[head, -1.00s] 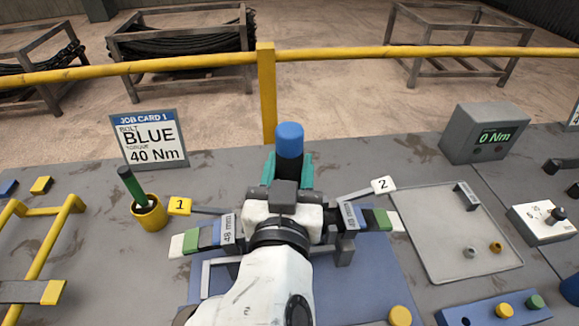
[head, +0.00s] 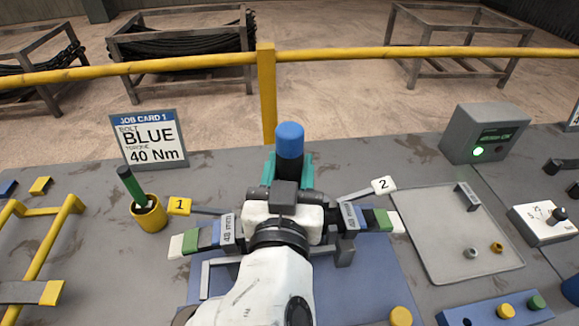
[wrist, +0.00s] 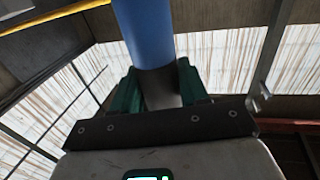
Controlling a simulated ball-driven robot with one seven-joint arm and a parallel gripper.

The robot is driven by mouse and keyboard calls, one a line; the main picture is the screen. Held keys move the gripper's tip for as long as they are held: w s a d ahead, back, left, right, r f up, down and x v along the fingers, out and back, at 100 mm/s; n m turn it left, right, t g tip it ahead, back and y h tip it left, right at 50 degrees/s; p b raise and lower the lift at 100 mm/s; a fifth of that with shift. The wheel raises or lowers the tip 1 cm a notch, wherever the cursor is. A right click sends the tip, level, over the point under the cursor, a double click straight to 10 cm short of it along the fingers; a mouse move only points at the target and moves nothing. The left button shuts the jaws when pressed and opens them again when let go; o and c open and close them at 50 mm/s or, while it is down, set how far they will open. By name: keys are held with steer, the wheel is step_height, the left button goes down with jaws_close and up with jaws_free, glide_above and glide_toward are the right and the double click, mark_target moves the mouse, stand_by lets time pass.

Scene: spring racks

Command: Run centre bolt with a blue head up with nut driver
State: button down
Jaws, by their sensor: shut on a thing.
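My gripper (head: 288,172) has teal fingers shut on an upright tool with a blue top (head: 290,138) and a grey lower part, which looks like the nut driver. In the wrist view the blue cylinder (wrist: 146,35) stands between the green-teal fingers. My gripper is over the middle of a spring pack (head: 222,233) with coloured ends, lying crosswise. The tool's lower end and any centre bolt are hidden behind my gripper and arm. A job card (head: 150,140) reads BLUE, 40 Nm.
A grey readout box (head: 487,133) shows a lit green lamp. A yellow cup (head: 150,214) holds a green-handled tool. A tray (head: 440,225) with small nuts lies right. Yellow frame (head: 50,240) stands left. Tags 1 (head: 179,206) and 2 (head: 383,185) flank the pack. A yellow rail crosses behind.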

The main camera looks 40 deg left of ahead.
mark_target(289, 142)
steer(key=shift+f, duration=0.15)
steer(key=shift+r+p, duration=2.75)
steer(key=shift+r, duration=0.9)
